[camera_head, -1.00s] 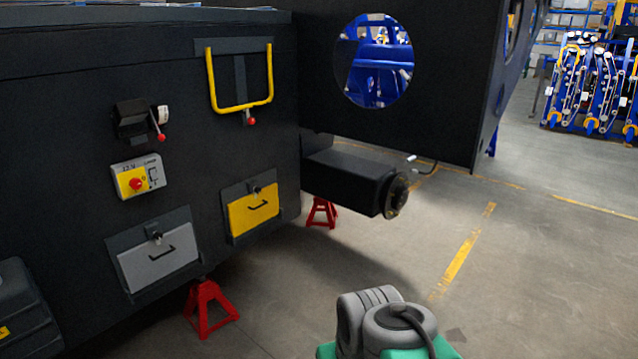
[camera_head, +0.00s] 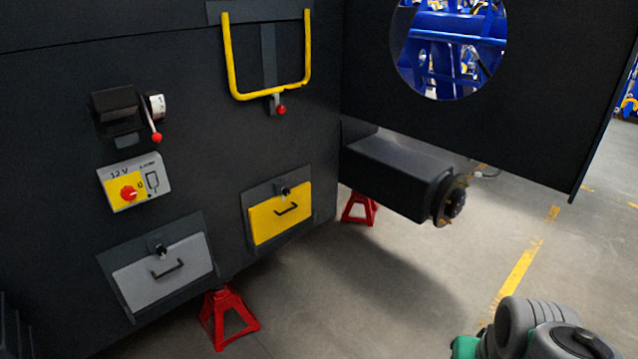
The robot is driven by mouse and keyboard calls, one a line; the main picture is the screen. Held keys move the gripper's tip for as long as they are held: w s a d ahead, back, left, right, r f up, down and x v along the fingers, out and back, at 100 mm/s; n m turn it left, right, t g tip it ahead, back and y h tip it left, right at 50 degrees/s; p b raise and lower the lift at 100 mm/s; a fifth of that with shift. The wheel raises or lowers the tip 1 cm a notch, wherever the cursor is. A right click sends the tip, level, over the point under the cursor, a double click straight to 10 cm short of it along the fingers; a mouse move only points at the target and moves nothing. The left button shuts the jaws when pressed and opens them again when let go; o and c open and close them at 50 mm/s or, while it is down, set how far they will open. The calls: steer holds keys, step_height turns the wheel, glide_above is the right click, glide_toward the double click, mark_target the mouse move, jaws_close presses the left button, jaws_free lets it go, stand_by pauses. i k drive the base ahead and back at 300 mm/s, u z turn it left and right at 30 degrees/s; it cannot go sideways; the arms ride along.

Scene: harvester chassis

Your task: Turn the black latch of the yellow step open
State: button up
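A yellow U-shaped bar (camera_head: 266,95) is folded upright against the dark chassis wall, with a small lever with a red ball tip (camera_head: 281,109) at its lower middle. Below it, a yellow panel (camera_head: 279,214) with a black handle sits in a dark frame. A small black latch (camera_head: 286,193) is at the panel's top edge; its exact turn is too small to tell. Which yellow part is the step cannot be told for certain. My gripper is not in view; only part of my arm shows at the bottom right, apart from the chassis.
A grey panel (camera_head: 163,273) with its own black latch is at the lower left. A switch box (camera_head: 134,184) and a red-tipped lever (camera_head: 154,129) are above it. Red stands (camera_head: 228,318) are under the chassis. A dark beam with a hub (camera_head: 450,199) juts out. Floor at right is clear.

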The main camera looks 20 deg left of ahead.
mark_target(285, 191)
steer(key=i, duration=1.1)
steer(key=u, duration=0.7)
steer(key=i, duration=0.7)
steer(key=u, duration=1.25)
steer(key=i, duration=0.55)
steer(key=u, duration=0.55)
